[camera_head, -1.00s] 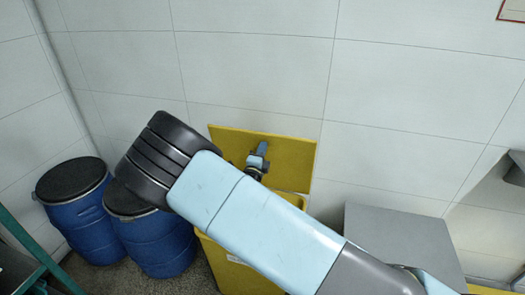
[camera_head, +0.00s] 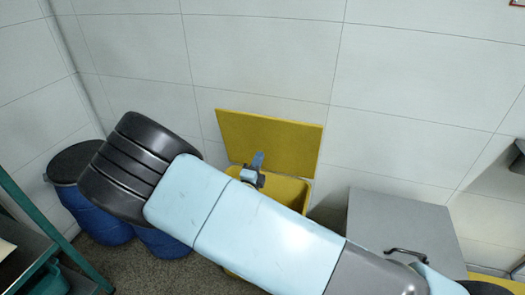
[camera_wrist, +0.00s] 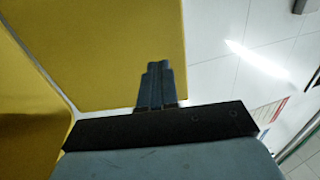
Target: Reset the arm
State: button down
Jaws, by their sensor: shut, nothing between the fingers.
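My arm (camera_head: 235,215) stretches across the lower middle of the head view, with a black ribbed joint at its upper left. Behind it, my gripper (camera_head: 258,157) shows small and blue, pointing up, over the mouth of a yellow bin (camera_head: 288,187) and in front of its raised yellow lid (camera_head: 275,140). In the wrist view, my gripper (camera_wrist: 159,66) has its two fingers together with nothing between them. The yellow lid (camera_wrist: 120,60) fills much of that view's left and middle behind the fingers. I cannot tell whether the gripper touches the bin. My arm hides much of the bin's front.
Blue drums (camera_head: 95,215) with black tops stand at the left, partly behind my arm. A grey box (camera_head: 400,230) with a dark handle stands right of the bin. A green-framed rack (camera_head: 45,235) is at the left edge. A tiled wall (camera_head: 420,70) closes the back.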

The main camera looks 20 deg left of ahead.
jog(key=d+r+m+g+h, duration=0.3)
jog(key=d+r+m+g, duration=0.2)
jog(key=d+m, duration=0.5)
jog(key=d+r+m+g+h, duration=0.5)
jog(key=d+m, duration=0.4)
jog(key=d, duration=0.4)
jog(key=d+r+m+g+h, duration=0.2)
jog(key=d+r+m+g, duration=0.4)
jog(key=d+m, duration=0.4)
jog(key=s+d+r+m+g+y, duration=0.3)
jog(key=s+d+r+m+y, duration=0.3)
jog(key=s+d+r+m, duration=0.5)
jog(key=s+d+r+m+t+y, duration=0.2)
jog(key=s+r+m+t+y, duration=0.2)
jog(key=s+m, duration=0.7)
notch_tip(320, 180, up, 2)
jog(key=m, duration=0.2)
jog(key=shift+m, duration=0.4)
